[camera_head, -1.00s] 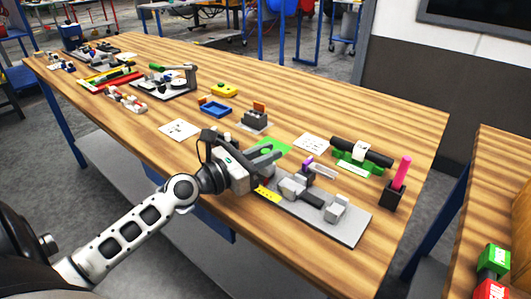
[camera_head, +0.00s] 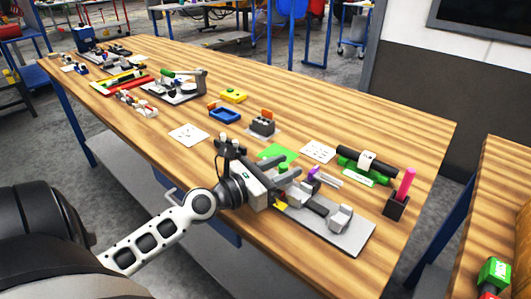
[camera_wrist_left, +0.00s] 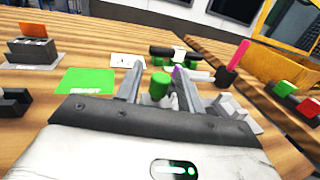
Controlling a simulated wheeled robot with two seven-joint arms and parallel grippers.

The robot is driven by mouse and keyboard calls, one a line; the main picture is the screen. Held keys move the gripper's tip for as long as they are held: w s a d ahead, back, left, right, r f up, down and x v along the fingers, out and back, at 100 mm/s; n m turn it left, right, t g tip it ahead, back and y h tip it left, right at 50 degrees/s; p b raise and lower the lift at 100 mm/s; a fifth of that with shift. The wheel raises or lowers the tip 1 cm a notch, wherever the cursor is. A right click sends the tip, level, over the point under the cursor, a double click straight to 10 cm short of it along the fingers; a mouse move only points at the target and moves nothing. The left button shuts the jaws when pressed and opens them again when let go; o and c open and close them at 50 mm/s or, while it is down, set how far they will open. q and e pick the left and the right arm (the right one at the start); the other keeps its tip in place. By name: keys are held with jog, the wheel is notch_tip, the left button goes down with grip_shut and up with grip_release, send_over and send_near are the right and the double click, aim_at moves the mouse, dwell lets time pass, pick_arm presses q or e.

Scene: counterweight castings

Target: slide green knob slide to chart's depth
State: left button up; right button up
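My left gripper (camera_head: 289,180) is over the back-left end of a grey plate fixture (camera_head: 352,236) with light grey blocks. In the left wrist view its two fingers (camera_wrist_left: 158,86) are apart. A green cylindrical knob (camera_wrist_left: 160,85) shows between them, and I cannot tell if either finger touches it. A white card with dark marks (camera_head: 318,151), possibly the chart, lies behind the fixture. It also shows in the left wrist view (camera_wrist_left: 128,60). My right gripper is not in view.
A green sheet (camera_head: 277,153) lies just behind the gripper. A black bar on green supports (camera_head: 364,163) and a dark holder with a pink rod (camera_head: 396,206) stand to the right. Another white card (camera_head: 188,134) lies left. A grey block with an orange tab (camera_head: 262,126) stands further back.

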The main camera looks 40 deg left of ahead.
pick_arm(q)
jog(key=b+v, duration=0.1)
jog(key=v, duration=0.1)
jog(key=b+v, duration=0.2)
jog(key=v, duration=0.1)
jog(key=f+b+v, duration=0.1)
jog(key=v, duration=0.2)
jog(key=shift+b, duration=0.35)
jog(key=b+v, duration=0.2)
jog(key=v, duration=0.5)
jog(key=shift+s+r, duration=0.35)
jog(key=shift+r, duration=0.15)
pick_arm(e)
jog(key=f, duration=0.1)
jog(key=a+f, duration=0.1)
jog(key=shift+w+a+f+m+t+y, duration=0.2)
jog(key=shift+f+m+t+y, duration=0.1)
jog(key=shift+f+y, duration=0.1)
pick_arm(q)
jog(key=shift+a, duration=0.15)
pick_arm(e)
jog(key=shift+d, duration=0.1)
